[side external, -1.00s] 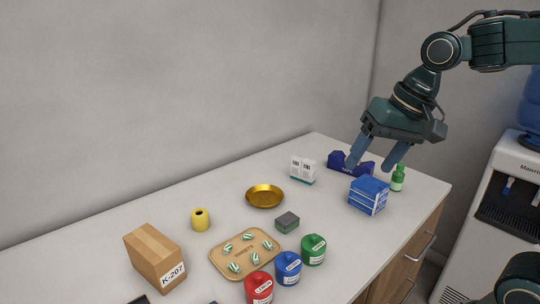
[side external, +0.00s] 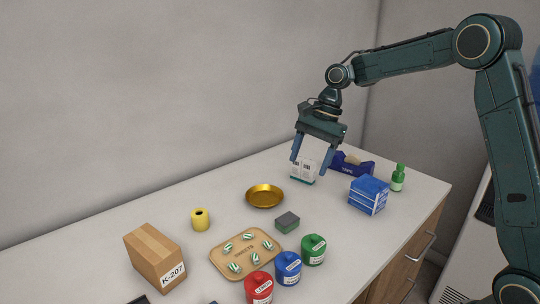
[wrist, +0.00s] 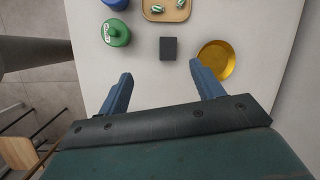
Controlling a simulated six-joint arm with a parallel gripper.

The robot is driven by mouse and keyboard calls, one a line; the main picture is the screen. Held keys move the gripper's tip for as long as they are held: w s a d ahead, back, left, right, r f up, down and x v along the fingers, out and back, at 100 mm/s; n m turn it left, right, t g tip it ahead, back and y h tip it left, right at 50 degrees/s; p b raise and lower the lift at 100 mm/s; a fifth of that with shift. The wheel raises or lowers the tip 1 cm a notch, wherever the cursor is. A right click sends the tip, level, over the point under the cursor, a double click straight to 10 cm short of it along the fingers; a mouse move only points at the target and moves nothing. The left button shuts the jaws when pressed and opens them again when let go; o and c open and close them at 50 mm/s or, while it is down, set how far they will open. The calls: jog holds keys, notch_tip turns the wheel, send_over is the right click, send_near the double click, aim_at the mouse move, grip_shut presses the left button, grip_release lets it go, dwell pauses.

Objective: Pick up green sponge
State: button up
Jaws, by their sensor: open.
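The green sponge (side external: 287,222) lies on the counter between the gold dish and the green canister, with a dark grey top and green side. In the wrist view the sponge (wrist: 168,48) shows its dark top, beyond the fingertips and roughly midway between them. My gripper (side external: 310,168) is open and empty, above the counter near the white box, up and to the right of the sponge in the side view. Its two blue fingers (wrist: 164,82) are spread wide in the wrist view and do not touch the sponge.
A gold dish (side external: 265,188) and a tray of striped sweets (side external: 222,263) are near the sponge. Green (side external: 314,241), blue (side external: 288,260) and red (side external: 259,285) canisters stand in front. A white box (side external: 303,176), tape dispenser (side external: 353,166), blue boxes (side external: 368,205) and green bottle (side external: 398,171) stand right.

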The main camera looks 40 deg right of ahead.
jog(key=w+d+f+m, duration=0.2)
jog(key=w+f, duration=0.1)
jog(key=f, duration=0.2)
jog(key=shift+w+d+f+m+g+y, duration=0.15)
jog(key=shift+d+f+m+g+y, duration=0.15)
jog(key=shift+m+g+y, duration=0.1)
send_over(288, 218)
jog(key=d, duration=0.2)
jog(key=shift+d+f, duration=0.2)
jog(key=shift+f, duration=3.75)
jog(key=shift+f, duration=0.1)
jog(key=shift+x, duration=2.5)
jog(key=shift+c, duration=0.3)
jog(key=c, duration=1)
